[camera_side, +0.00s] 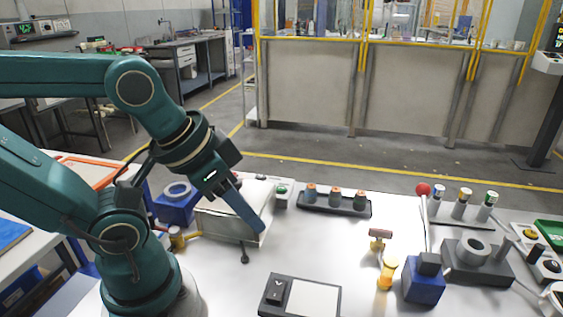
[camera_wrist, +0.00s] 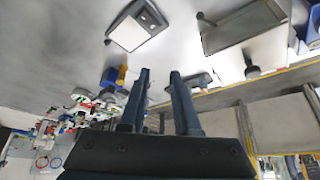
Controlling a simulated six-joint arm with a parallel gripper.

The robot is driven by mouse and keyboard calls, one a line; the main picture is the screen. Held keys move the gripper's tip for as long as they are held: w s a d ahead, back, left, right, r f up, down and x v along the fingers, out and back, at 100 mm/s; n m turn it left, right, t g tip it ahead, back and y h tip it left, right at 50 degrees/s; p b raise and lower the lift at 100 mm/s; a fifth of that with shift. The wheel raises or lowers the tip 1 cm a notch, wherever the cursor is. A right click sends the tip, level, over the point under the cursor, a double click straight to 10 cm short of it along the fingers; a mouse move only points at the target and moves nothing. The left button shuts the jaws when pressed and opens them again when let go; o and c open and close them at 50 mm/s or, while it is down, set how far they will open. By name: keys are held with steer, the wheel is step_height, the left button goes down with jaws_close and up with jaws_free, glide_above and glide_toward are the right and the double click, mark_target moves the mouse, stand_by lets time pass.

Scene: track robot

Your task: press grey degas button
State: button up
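My gripper (camera_side: 258,225) hangs in front of a silver box with a pale lid (camera_side: 238,212). In the wrist view its two blue fingers (camera_wrist: 160,76) are apart with nothing between them. In the side view they overlap the box's right part; I cannot tell whether they touch it. The box also shows in the wrist view (camera_wrist: 240,28). I cannot pick out a grey degas button in either view; any buttons on the box are too small or hidden.
A black-and-white flat device (camera_side: 312,297) lies at the front. A tray of small bottles (camera_side: 335,203) stands behind. A blue block (camera_side: 423,284), an amber piece (camera_side: 386,273) and a dark machine (camera_side: 477,262) are at right. The white table between is clear.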

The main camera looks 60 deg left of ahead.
jaws_close()
stand_by(1.4)
